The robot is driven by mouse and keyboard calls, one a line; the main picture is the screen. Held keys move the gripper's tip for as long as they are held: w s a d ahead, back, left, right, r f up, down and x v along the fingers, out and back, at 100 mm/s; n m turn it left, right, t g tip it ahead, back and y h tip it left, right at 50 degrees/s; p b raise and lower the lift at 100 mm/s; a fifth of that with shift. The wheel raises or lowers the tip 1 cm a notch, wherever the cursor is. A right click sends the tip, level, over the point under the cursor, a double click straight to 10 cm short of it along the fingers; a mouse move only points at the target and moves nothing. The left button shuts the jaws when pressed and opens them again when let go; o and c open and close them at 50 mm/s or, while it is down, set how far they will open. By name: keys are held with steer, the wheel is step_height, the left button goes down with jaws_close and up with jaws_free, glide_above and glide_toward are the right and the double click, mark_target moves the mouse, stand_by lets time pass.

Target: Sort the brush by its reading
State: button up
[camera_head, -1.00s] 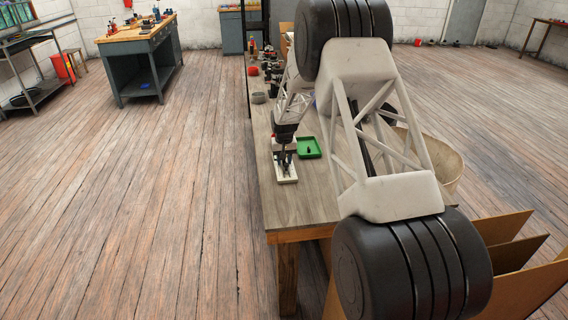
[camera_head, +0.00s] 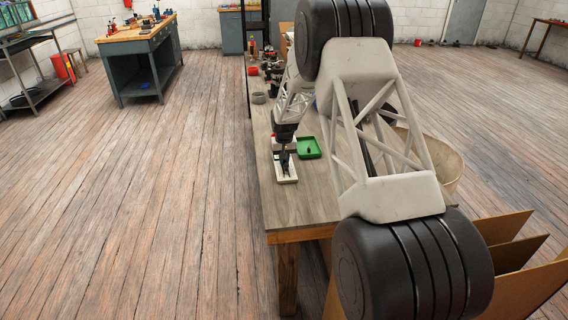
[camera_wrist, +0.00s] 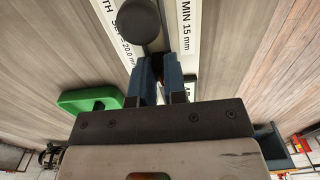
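My gripper (camera_head: 285,170) points down at a white gauge block (camera_head: 291,181) near the table's front end. In the wrist view my two blue fingers (camera_wrist: 161,72) are close together over the gauge's grey channel, with a narrow dark gap between them. A dark round knob (camera_wrist: 138,19) is just beyond the fingers. I cannot make out a brush between the fingertips. A green tray (camera_head: 316,154) stands right of the gauge with a small dark piece (camera_head: 309,150) in it; the tray also shows in the wrist view (camera_wrist: 70,101).
Something red and white shows partly behind my gripper. A pale bin (camera_head: 447,165) is beside the table's right edge. The table's front end (camera_head: 305,210) is clear.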

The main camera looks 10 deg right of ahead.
jaws_close()
steer(key=shift+r, duration=0.2)
steer(key=shift+r, duration=2.3)
steer(key=shift+d, duration=0.1)
steer(key=d, duration=0.7)
steer(key=s+d+f, duration=0.1)
steer(key=d, duration=0.3)
glide_above(306, 145)
steer(key=shift+s+f, duration=0.15)
steer(key=shift+f, duration=0.55)
